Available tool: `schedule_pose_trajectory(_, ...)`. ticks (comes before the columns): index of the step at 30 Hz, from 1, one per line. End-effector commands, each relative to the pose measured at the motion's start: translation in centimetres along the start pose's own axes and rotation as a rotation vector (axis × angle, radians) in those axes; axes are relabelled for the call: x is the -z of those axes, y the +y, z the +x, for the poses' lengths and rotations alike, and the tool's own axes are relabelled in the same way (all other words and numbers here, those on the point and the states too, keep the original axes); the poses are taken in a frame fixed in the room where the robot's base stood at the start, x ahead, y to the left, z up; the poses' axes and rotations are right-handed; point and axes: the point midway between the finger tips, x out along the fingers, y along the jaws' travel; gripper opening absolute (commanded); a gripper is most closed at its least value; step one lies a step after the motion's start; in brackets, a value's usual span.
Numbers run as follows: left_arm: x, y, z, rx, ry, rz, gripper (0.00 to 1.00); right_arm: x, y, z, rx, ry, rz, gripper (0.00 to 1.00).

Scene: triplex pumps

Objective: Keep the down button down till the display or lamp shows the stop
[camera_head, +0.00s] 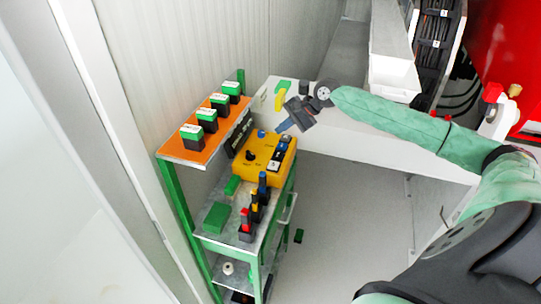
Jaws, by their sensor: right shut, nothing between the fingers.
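A yellow control box (243,170) stands on the middle shelf of a green-framed cart. Its top carries a black knob (250,156), a blue cap (262,134) and black-and-white buttons (273,165) along its right side. The labels are too small to read, so I cannot tell which is the down button. A dark panel (239,140) stands behind the box; I cannot read any display or lit lamp. My right gripper (283,127) is shut and empty, with its bluish tips at the box's far right corner. I cannot tell whether they touch a button. My left gripper is out of view.
The cart's orange upper shelf (184,151) holds several green-and-black blocks. Red, yellow and blue-topped tools (247,226) stand in front of the box. A long white beam (350,143) runs behind my right gripper. The grey floor (345,210) right of the cart is mostly open.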

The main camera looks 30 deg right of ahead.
Motion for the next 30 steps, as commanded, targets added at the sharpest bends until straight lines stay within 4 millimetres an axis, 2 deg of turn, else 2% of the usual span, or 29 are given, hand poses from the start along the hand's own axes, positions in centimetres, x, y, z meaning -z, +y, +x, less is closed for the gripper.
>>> schedule_pose_trajectory(3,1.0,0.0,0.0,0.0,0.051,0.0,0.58,-0.1,-0.5,0.0,0.028,-0.009,0.132,0.0)
schedule_pose_trajectory(9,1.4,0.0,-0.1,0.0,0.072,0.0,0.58,-0.1,-0.7,0.0,0.039,-0.01,0.256,0.0)
schedule_pose_trajectory(23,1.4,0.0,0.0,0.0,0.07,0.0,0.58,-0.1,-0.7,0.1,0.037,-0.009,0.279,0.0)
schedule_pose_trajectory(30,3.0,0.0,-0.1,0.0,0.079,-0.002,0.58,0.2,-0.1,0.8,0.037,-0.009,0.278,0.0)
